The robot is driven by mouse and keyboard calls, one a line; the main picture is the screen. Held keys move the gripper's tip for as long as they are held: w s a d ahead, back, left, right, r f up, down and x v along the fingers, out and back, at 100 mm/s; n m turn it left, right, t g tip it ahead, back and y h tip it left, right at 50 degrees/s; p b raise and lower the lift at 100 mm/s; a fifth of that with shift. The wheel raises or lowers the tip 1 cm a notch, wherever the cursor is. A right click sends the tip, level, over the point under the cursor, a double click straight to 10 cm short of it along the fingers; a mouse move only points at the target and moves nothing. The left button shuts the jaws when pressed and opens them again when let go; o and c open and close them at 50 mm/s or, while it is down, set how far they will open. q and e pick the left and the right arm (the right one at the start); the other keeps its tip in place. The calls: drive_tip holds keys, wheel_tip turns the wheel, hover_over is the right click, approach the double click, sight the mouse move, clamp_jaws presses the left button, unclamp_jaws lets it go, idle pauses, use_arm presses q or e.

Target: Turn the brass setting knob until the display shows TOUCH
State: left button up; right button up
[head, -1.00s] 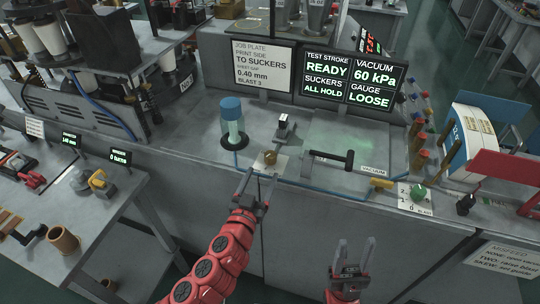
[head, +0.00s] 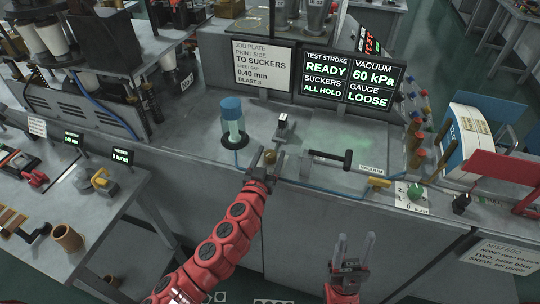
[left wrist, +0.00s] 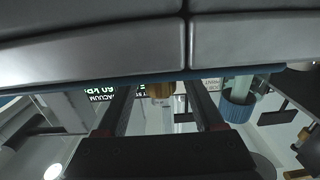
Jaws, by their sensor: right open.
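The brass knob (head: 270,158) sits on the console top near its front edge; it also shows in the left wrist view (left wrist: 162,90). My left gripper (head: 268,160) is at the knob. In the left wrist view its two fingers (left wrist: 160,100) are apart, with the knob between their tips in the picture and gaps on both sides. Contact is not visible. The display (head: 370,93) reads GAUGE LOOSE, beside TEST STROKE READY and SUCKERS ALL HOLD, with VACUUM 60 kPa. My right gripper (head: 354,252) is open and empty in front of the console.
A blue-capped cylinder (head: 232,120) stands left of the knob. A black-handled lever (head: 330,157) lies to the right. A small black-and-white block (head: 284,125) stands behind.

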use_arm(q)
clamp_jaws()
